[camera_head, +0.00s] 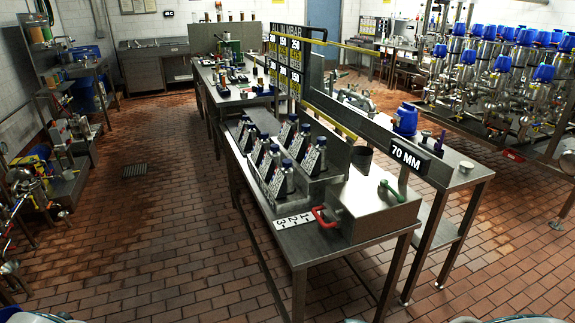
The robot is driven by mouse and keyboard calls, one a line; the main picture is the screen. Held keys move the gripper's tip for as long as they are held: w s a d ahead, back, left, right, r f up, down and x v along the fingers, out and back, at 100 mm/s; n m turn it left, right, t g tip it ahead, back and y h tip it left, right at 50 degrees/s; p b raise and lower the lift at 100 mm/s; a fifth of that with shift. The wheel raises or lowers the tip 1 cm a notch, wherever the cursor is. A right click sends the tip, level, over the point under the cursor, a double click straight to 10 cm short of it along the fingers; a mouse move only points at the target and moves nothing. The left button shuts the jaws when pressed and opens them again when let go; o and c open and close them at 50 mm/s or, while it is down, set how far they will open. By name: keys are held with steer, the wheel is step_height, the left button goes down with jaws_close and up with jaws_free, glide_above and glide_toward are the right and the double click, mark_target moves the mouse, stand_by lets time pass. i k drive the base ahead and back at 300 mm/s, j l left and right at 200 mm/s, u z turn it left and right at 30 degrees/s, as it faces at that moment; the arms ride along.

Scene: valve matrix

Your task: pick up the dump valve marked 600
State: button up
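No part marked 600 can be read in this view, so I cannot tell which thing is the dump valve. Several silver bottle-like parts with dark blue tops, such as the front one (284,180), stand in rows in a metal rack (325,193) on the steel table (345,250). Dark slanted plates with small pale markings sit beside them, too small to read. My gripper is not in view.
A second table with a "70 MM" sign (410,158) adjoins on the right. The tiled floor (165,230) to the left is clear.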

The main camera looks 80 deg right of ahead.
mark_target(270, 161)
steer(key=i+l+z, duration=0.15)
steer(key=i+z, duration=0.9)
steer(key=z, duration=0.15)
steer(key=i+j+z, duration=0.15)
steer(key=i+z, duration=0.25)
steer(key=i+l+z, duration=0.1)
steer(key=z, duration=0.3)
steer(key=i+z, duration=0.25)
steer(key=z, duration=0.15)
steer(key=i+z, duration=0.15)
steer(key=z, duration=0.2)
steer(key=i+j+z, duration=0.1)
steer(key=z, duration=0.3)
steer(key=i+l+z, duration=0.2)
steer(key=i+z, duration=0.8)
steer(key=i+u, duration=0.25)
steer(key=i, duration=0.1)
